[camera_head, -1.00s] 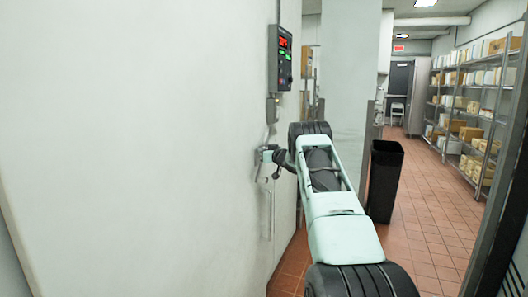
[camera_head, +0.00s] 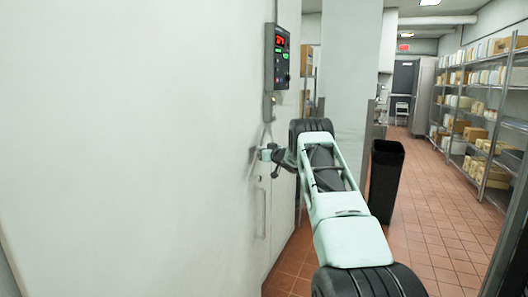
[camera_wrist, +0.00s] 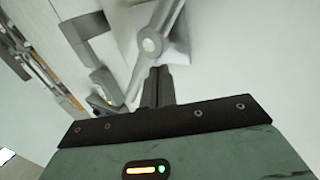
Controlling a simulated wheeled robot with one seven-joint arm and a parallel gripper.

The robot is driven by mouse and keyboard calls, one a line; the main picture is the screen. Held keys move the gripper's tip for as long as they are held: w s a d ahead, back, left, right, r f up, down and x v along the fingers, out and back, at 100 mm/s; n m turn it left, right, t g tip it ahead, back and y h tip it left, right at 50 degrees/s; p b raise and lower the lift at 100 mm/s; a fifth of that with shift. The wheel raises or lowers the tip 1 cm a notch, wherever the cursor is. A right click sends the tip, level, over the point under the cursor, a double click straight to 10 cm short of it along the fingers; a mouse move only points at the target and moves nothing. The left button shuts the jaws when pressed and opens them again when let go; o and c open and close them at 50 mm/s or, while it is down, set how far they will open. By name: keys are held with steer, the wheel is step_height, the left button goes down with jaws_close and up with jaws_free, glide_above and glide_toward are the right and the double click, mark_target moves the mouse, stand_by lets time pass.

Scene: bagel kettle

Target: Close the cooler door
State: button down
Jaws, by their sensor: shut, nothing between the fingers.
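The cooler door (camera_head: 130,150) seems to be the large white panel filling the left of the head view. A slim upright handle (camera_head: 262,212) shows near its right edge. My gripper (camera_head: 262,155) is at that edge, just above the handle and below the control box. In the wrist view my gripper's dark fingers (camera_wrist: 157,85) are shut together and empty. Their tips are close to a grey metal fitting with a round knob (camera_wrist: 150,45); I cannot tell whether they touch it. My arm hides part of the area right of the door edge.
A black bin (camera_head: 386,180) stands right of my arm. Shelves of boxes (camera_head: 485,120) line the right wall. The tiled floor (camera_head: 425,215) between them is clear.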

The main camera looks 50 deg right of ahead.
steer(key=s+d+b, duration=0.1)
steer(key=s+d, duration=0.1)
steer(key=s, duration=0.9)
steer(key=shift+d+b, duration=0.15)
steer(key=shift+b, duration=0.25)
steer(key=shift+f, duration=0.1)
